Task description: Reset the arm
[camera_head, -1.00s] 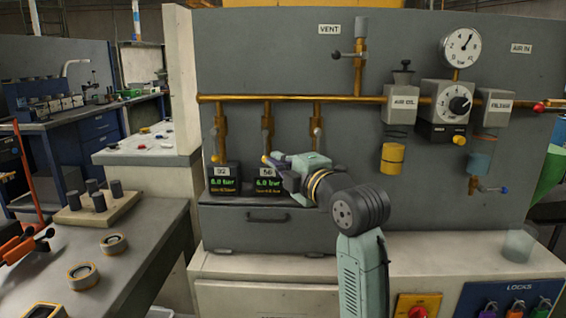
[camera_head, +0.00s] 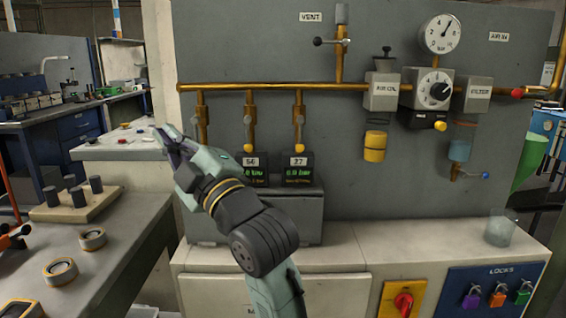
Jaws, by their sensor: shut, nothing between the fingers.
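My gripper (camera_head: 163,136) is at the left of the picture, at the end of my raised arm. Its fingers point up and to the left, in the air in front of the left edge of the grey panel (camera_head: 225,50). It is shut and holds nothing. It touches nothing that I can see. My forearm hides part of the panel's lower left and a gauge unit there.
Two green displays (camera_head: 298,170) sit under brass valves on the pipe (camera_head: 270,86). A wooden block (camera_head: 100,203) with dark cylinders and some rings (camera_head: 61,271) lie on the left bench. A clear cup (camera_head: 499,231) and padlocks (camera_head: 497,296) are at right.

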